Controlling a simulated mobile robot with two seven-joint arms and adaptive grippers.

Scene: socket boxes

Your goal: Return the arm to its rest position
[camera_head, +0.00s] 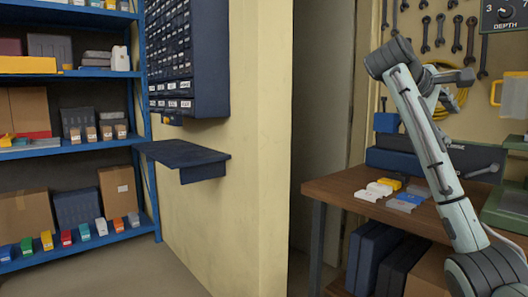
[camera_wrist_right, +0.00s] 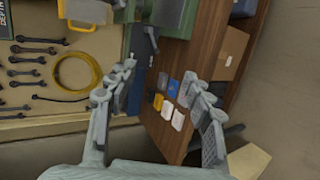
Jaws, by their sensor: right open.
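My right arm (camera_head: 430,135) rises from the lower right and bends near the top, in front of the workbench. My right gripper (camera_wrist_right: 160,75) is open in the right wrist view, with its two fingers apart and nothing between them. In the head view it is small and partly hidden by the arm. Several small boxes, white (camera_head: 377,189), yellow (camera_head: 389,184), grey (camera_head: 401,205) and blue (camera_head: 409,198), lie on the wooden workbench (camera_head: 335,188). They also show beyond the fingers in the right wrist view. My left gripper is not in view.
A dark blue case (camera_head: 395,160) stands at the back of the bench, below a pegboard with wrenches and a yellow coil (camera_wrist_right: 80,72). A blue shelf rack (camera_head: 75,146) with boxes stands left. A dark wall ledge (camera_head: 180,153) juts out beside it.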

